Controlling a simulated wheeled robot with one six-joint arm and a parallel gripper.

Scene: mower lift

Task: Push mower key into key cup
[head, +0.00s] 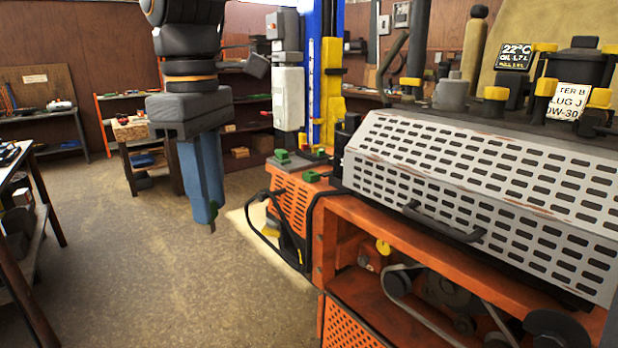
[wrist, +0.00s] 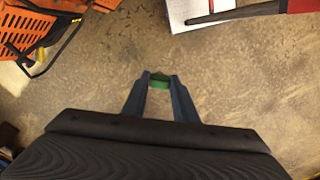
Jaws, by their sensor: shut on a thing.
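My gripper (head: 213,212) hangs in the air pointing down, over the floor left of the orange machine. Its two blue fingers are shut on a small green piece, likely the mower key (head: 212,217). In the wrist view the green key (wrist: 159,80) sits between the two fingertips, with bare floor below it. Most of the key is hidden by the fingers in the head view. I cannot make out for certain which part is the key cup. The mower (head: 500,170) has a grey slotted cover over an orange frame and stands at the right, apart from my gripper.
An orange slotted box (head: 290,205) with green parts on top and a black cable stands beside the mower. A handle (head: 440,222) sticks out from the mower's cover. A workbench (head: 20,160) stands at the left edge. The floor between is clear.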

